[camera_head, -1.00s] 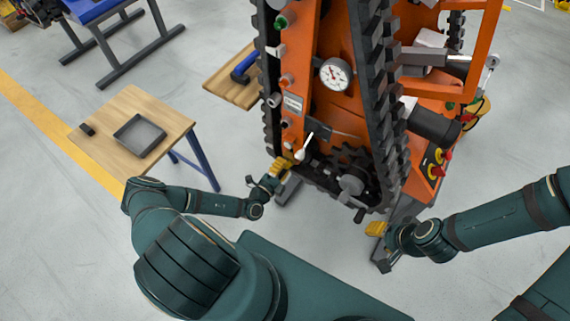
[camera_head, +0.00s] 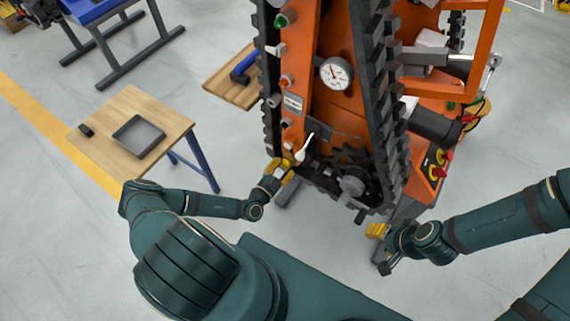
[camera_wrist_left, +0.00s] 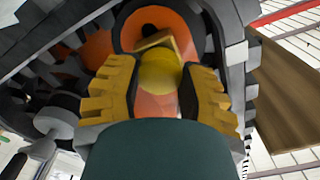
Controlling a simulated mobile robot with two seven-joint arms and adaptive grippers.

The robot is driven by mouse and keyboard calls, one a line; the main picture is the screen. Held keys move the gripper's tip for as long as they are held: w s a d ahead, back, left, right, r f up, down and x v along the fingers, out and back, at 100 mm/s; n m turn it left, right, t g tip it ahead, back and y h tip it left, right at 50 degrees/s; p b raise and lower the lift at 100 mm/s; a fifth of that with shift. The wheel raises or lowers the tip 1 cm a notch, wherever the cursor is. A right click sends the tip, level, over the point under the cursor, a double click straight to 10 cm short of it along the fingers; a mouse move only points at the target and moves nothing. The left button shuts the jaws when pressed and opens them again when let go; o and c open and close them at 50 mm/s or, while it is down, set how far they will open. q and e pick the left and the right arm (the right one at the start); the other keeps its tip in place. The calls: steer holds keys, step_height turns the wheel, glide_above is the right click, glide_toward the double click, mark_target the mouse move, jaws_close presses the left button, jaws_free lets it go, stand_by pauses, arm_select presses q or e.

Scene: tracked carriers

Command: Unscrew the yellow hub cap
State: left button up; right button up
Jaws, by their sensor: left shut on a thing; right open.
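The yellow hub cap (camera_wrist_left: 160,72) is a rounded yellow piece in front of an orange round part in the left wrist view. My left gripper (camera_wrist_left: 162,88) has one yellow-padded finger on each side of it and is shut on it. In the head view my left gripper (camera_head: 283,168) is at the lower left edge of the orange tracked carrier (camera_head: 330,110); the cap is hard to make out there. My right gripper (camera_head: 377,231) is open and empty near the carrier's lower front, right of the track wheel.
Black tracks (camera_head: 378,100) run along the carrier. A white lever (camera_head: 305,147) stands close to my left gripper. A wooden table (camera_head: 105,125) with a grey tray (camera_head: 139,136) and a small dark block (camera_head: 86,130) is at left. Open floor lies between table and carrier.

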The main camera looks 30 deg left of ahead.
arm_select(q)
steer(key=o, duration=1.3)
steer(key=shift+w, duration=0.1)
steer(key=shift+c, duration=0.2)
